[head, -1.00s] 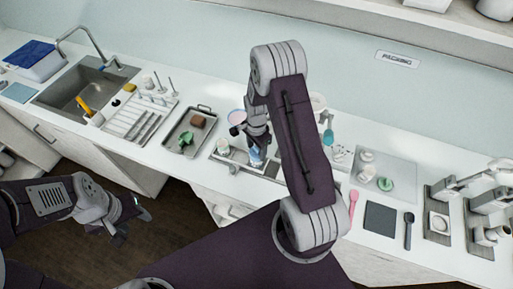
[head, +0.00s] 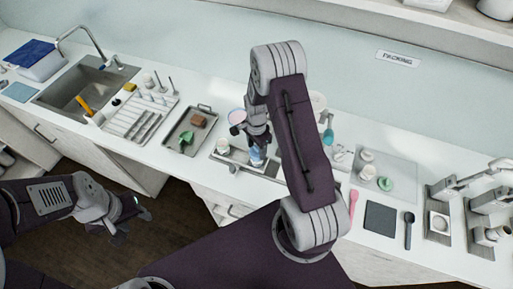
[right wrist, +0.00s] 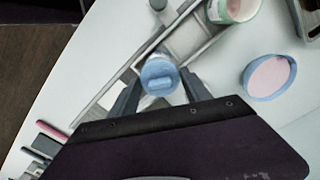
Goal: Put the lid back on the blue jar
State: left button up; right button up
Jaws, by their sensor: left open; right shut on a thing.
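A round blue lid (right wrist: 159,78) with a raised bar handle shows from above in the right wrist view, between the fingers of my right gripper (right wrist: 160,90). The right gripper is shut on it. In the head view my right gripper (head: 259,138) points down over the grey rack on the counter. The blue jar (head: 257,155) shows as a pale blue body just under its fingers. The lid hides the jar in the wrist view, and I cannot tell whether the lid is seated or just above it. My left gripper (head: 130,212) is open and empty, away from the counter at lower left.
A blue-rimmed bowl of pink stuff (right wrist: 270,77) stands beside the rack, and a green-rimmed container (right wrist: 233,8) is close by. A metal tray (head: 190,130) lies left of the rack. A pink spoon (head: 353,203) and a dark square mat (head: 380,218) lie to the right.

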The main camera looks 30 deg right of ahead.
jog(key=shift+s, duration=0.1)
jog(key=shift+f, duration=0.2)
dwell(0.4)
dwell(0.5)
jog(key=shift+s+a+f+b, duration=0.1)
jog(key=shift+s+f+b, duration=0.1)
jog(key=shift+b, duration=0.1)
jog(key=shift+c, duration=0.7)
jog(key=shift+w, duration=0.1)
jog(key=shift+w, duration=0.15)
